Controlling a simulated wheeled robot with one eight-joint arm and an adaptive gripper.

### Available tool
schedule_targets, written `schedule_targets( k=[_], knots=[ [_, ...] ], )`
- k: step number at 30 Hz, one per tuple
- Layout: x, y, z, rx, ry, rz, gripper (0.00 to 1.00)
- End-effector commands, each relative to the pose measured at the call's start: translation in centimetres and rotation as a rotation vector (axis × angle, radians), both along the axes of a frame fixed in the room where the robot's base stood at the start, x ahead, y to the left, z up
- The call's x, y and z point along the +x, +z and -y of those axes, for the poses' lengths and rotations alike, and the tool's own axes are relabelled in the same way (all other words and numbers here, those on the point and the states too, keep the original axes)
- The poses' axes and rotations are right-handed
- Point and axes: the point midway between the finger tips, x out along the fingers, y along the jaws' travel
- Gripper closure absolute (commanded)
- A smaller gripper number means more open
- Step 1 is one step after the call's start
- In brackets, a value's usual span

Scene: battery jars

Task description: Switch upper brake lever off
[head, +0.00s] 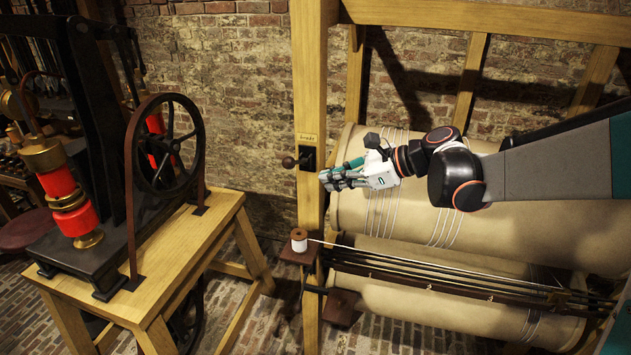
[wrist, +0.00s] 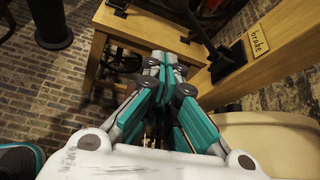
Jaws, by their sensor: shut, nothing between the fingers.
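The upper brake lever (head: 290,162) has a dark round knob and sticks out from a black plate (head: 308,157) on the wooden post, below a small label. In the wrist view the lever's dark shaft (wrist: 200,32) rises from the black plate (wrist: 228,61), beside the label reading "brake" (wrist: 260,39). My gripper (head: 325,180) is shut and empty, to the right of the lever and slightly lower in the head view, apparently apart from it. In the wrist view the closed fingertips (wrist: 160,62) are left of the plate.
The wooden post (head: 312,80) stands beside large cream rollers (head: 480,230). A white thread spool (head: 299,240) sits on a small shelf below. A wooden table (head: 190,250) with a black flywheel machine (head: 165,145) stands at left. A gap separates table and post.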

Motion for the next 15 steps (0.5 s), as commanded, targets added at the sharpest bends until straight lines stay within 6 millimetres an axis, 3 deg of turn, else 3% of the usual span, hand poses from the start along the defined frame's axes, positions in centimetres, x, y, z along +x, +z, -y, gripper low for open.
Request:
schedule_targets(
  k=[6,15],
  knots=[
    [-0.9,1.4,2.3,-0.001,-0.002,0.000,1.00],
    [-1.2,1.6,2.7,0.000,0.001,-0.001,1.00]
  ],
)
